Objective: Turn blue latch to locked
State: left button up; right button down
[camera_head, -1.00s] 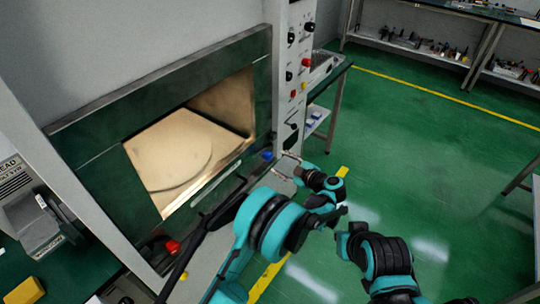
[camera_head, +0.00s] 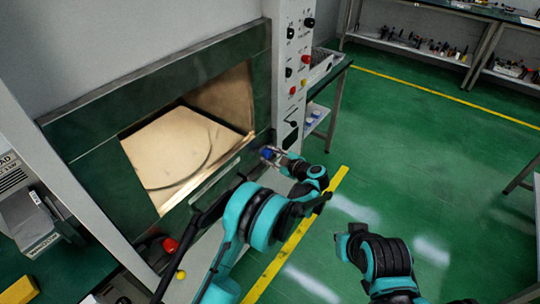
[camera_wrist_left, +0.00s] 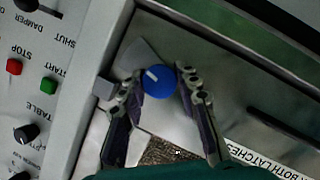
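The blue latch knob (camera_head: 267,153) is at the right end of the dark green oven door's frame, low beside the control panel. In the left wrist view the round blue knob (camera_wrist_left: 158,82) has a pale pointer line, and a grey metal plate shows behind it. My left gripper (camera_head: 274,155) is at the knob. In the left wrist view its two fingers (camera_wrist_left: 160,80) stand on either side of the knob, with narrow gaps; contact is not clear. My right arm shows at the lower right of the head view, but its gripper cannot be made out.
A red knob (camera_head: 170,245) sits at the oven's lower left. Green floor (camera_head: 420,150) is clear to the right.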

pick_arm(q)
jog(key=shift+a+n+t+b, duration=0.15)
jog(key=shift+n+t+b, duration=0.15)
jog(key=shift+n, duration=0.1)
dwell(0.6)
jog(key=n+t+b, duration=0.1)
jog(key=n+b, duration=0.1)
jog(key=n, duration=0.1)
jog(key=shift+f+t, duration=0.1)
jog(key=shift+t, duration=0.3)
jog(key=shift+n+t+b, duration=0.6)
jog(key=shift+n+b, duration=0.2)
jog(key=shift+n, duration=0.7)
jog(key=o, duration=1.1)
jog(key=shift+o, duration=0.3)
jog(key=shift+w+a, duration=0.1)
jog(key=shift+d, duration=0.2)
